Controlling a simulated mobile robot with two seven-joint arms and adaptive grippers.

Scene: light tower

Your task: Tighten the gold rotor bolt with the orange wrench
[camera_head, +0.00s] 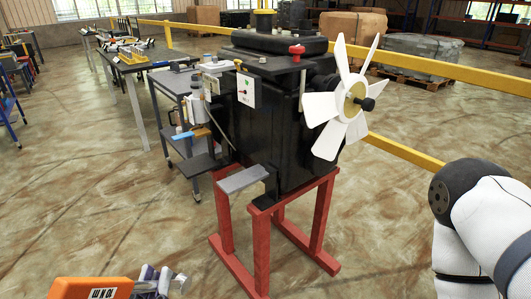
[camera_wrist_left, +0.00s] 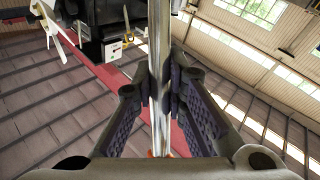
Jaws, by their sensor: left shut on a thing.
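The white-bladed rotor (camera_head: 345,104) is on the right side of the black machine. Its round gold hub (camera_head: 353,97) has a dark knob in front; I cannot make out a separate gold bolt. The orange wrench (camera_head: 92,289) shows as an orange block with a dark label at the bottom left edge. My left gripper (camera_head: 157,284) is beside it, low and well apart from the rotor. In the left wrist view its fingers (camera_wrist_left: 161,95) are shut on a shiny silver shaft (camera_wrist_left: 158,50), with a bit of orange below. My right gripper is out of view.
The black machine (camera_head: 290,130) stands on a red frame (camera_head: 262,245). A grey cart (camera_head: 185,140) with tools is behind it on the left. A yellow rail (camera_head: 405,152) runs behind the rotor. The floor in front is clear.

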